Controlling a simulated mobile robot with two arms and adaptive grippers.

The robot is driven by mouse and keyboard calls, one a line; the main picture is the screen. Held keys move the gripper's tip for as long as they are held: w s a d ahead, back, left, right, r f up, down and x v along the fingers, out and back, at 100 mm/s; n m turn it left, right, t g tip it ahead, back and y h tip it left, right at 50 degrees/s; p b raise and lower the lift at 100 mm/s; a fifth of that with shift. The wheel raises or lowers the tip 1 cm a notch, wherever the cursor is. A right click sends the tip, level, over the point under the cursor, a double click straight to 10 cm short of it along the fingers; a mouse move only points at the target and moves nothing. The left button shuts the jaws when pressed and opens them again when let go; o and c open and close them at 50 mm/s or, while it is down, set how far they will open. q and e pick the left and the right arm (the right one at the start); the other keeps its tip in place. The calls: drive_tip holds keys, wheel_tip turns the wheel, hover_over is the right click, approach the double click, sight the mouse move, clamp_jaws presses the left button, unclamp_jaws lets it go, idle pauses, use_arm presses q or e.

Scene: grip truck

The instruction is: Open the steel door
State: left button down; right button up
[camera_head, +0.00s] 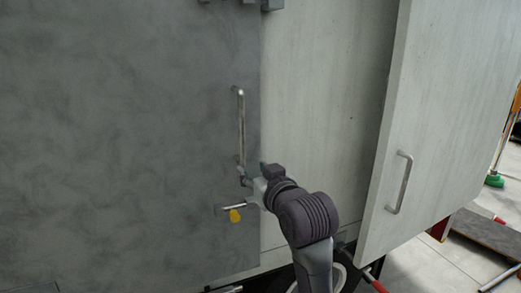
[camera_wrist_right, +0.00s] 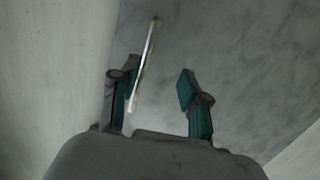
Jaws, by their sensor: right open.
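The steel door (camera_head: 120,130) is the large dark grey, mottled panel filling the left half of the head view; it also shows in the wrist view (camera_wrist_right: 235,45). It looks flush with the pale panel beside it. Its vertical metal bar handle (camera_head: 241,118) is near its right edge. My right gripper (camera_head: 249,176) is at the lower end of this handle, with its fingers partly hidden. In the right wrist view the gripper (camera_wrist_right: 157,80) is open, and the bar handle (camera_wrist_right: 145,62) shows between the fingers, nearer the left one. Contact cannot be told. My left gripper is out of view.
A small metal lever with a yellow tag (camera_head: 235,215) sits on the door just below my right gripper. A pale door (camera_head: 440,130) with its own handle (camera_head: 400,182) stands swung out at the right. A pale panel (camera_head: 320,110) lies between the two doors.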

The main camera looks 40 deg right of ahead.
drive_tip(key=t+h, duration=0.1)
approach(243, 132)
drive_tip(key=s, duration=0.2)
drive_tip(key=shift+m, duration=0.4)
drive_tip(key=b+x, duration=0.2)
drive_tip(key=x, duration=0.6)
drive_tip(key=shift+a+f, duration=0.1)
drive_tip(key=shift+a, duration=0.1)
drive_tip(key=p+x, duration=0.1)
drive_tip(key=x, duration=0.2)
drive_tip(key=shift+w, duration=0.2)
drive_tip(key=shift+x, duration=0.9)
drive_tip(key=shift+c, duration=0.4)
clamp_jaws()
drive_tip(key=shift+s+a, duration=0.1)
drive_tip(key=shift+s, duration=0.05)
